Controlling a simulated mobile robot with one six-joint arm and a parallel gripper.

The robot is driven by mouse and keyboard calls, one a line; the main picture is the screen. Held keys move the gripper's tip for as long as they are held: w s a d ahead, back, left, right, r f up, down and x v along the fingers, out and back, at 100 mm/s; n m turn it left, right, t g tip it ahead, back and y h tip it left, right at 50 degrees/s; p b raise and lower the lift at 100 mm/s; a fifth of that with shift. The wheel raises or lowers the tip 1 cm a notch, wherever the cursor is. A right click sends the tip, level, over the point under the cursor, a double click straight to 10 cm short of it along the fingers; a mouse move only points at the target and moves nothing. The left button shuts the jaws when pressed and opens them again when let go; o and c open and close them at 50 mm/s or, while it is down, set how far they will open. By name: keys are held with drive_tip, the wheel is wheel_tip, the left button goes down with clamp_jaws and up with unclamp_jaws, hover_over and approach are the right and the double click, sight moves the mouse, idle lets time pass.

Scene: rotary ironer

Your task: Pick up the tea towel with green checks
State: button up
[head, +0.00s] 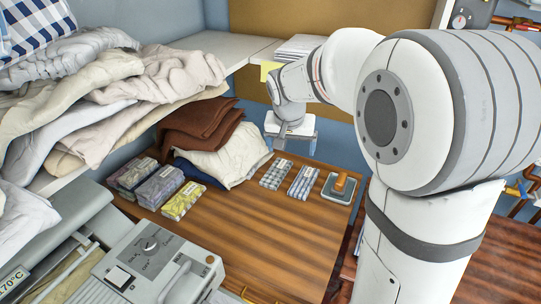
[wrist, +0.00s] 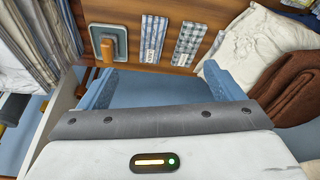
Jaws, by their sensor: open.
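I see no clearly green checks on either. A yellow-green patterned bundle (head: 183,201) lies further left; I cannot tell if it is checked. My gripper (head: 291,143) is open and empty above the table's back edge; between its fingers (wrist: 160,88) is only blue background.
A pad with an orange-brown handle (head: 340,187) stands right of the checked towels. Purple and grey bundles (head: 150,180), cream cloth (head: 228,158) and brown cloth (head: 200,127) lie left. An ironer control box (head: 160,262) stands in front. The table's middle front is clear.

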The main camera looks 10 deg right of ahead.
sight(277, 172)
drive_tip(key=w+f+m+b, duration=0.1)
drive_tip(key=w+f, duration=0.4)
drive_tip(key=w+a+f+m+b, duration=0.1)
drive_tip(key=w+f+b, duration=0.1)
drive_tip(key=w+f, duration=0.4)
drive_tip(key=w+f+b, duration=0.2)
drive_tip(key=w+f, duration=0.4)
drive_tip(key=shift+a+f+m+h, duration=0.15)
drive_tip(key=shift+a+m+h, duration=0.25)
drive_tip(key=x, duration=0.2)
drive_tip(key=shift+w+f, duration=0.2)
drive_tip(key=x, duration=0.5)
drive_tip(key=shift+s+a+f+p, duration=0.1)
drive_tip(key=shift+s+f+p, duration=0.05)
drive_tip(key=shift+f+p, duration=0.3)
drive_tip(key=shift+c, duration=0.5)
drive_tip(key=c, duration=1)
drive_tip(key=shift+o, duration=0.2)
